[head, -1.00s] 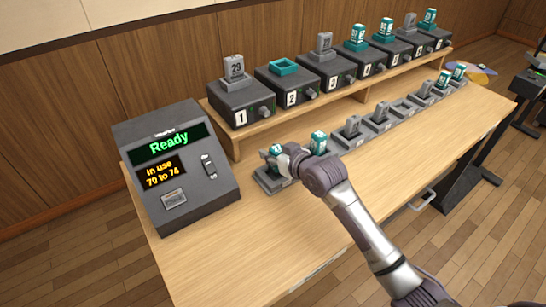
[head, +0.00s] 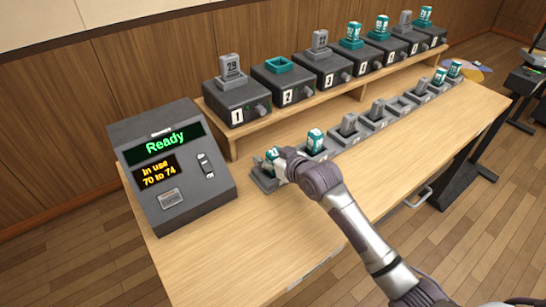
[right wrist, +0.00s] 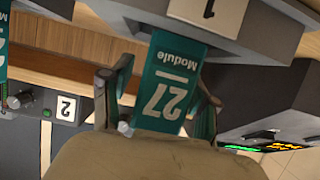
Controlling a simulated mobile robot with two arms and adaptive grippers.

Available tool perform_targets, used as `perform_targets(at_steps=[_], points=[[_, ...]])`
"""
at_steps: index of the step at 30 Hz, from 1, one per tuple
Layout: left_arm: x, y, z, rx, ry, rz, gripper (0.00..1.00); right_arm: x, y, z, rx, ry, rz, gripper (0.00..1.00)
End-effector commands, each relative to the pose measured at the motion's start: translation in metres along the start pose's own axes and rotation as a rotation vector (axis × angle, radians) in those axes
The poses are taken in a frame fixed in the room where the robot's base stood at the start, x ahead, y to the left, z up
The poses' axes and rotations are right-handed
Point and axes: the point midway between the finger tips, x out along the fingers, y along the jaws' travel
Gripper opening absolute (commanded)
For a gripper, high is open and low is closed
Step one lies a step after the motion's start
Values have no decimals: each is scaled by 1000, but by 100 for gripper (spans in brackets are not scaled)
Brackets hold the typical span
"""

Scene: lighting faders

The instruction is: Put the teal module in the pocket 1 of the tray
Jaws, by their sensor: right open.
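The teal module (right wrist: 170,85), marked 27, stands upright between the fingers of my right gripper (right wrist: 158,95) in the right wrist view, which shows it upside down. Its lower end meets the grey pocket 1 of the tray, labelled 1 (right wrist: 208,10); whether it is fully seated I cannot tell. In the head view the module (head: 271,154) is partly hidden by my right gripper (head: 281,161), at the near-left end of the tray row (head: 262,184). The right gripper is open, a finger on each side of the module. My left gripper is not in view.
Another teal module (head: 315,139) stands in the neighbouring pocket, close to the gripper. A console (head: 180,185) reading Ready stands to the left. Numbered dark boxes (head: 237,104) line the shelf behind. The front of the table (head: 245,245) is clear.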

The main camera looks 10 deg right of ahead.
Motion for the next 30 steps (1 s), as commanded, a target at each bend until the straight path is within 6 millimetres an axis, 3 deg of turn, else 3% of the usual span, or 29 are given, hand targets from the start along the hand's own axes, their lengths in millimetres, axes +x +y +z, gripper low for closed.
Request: perform_targets(at_steps=[5, 18, 24, 30], points=[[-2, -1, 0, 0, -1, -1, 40, -17, 0, -2, -1, -1, 1, 60], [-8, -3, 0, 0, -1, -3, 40, -104, 1, -2, -1, 0, 1, 60], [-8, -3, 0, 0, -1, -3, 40, -120, 0, -2, 0, 1, 0, 60], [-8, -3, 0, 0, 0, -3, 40, -121, 0, -2, 1, 1, 0, 60]])
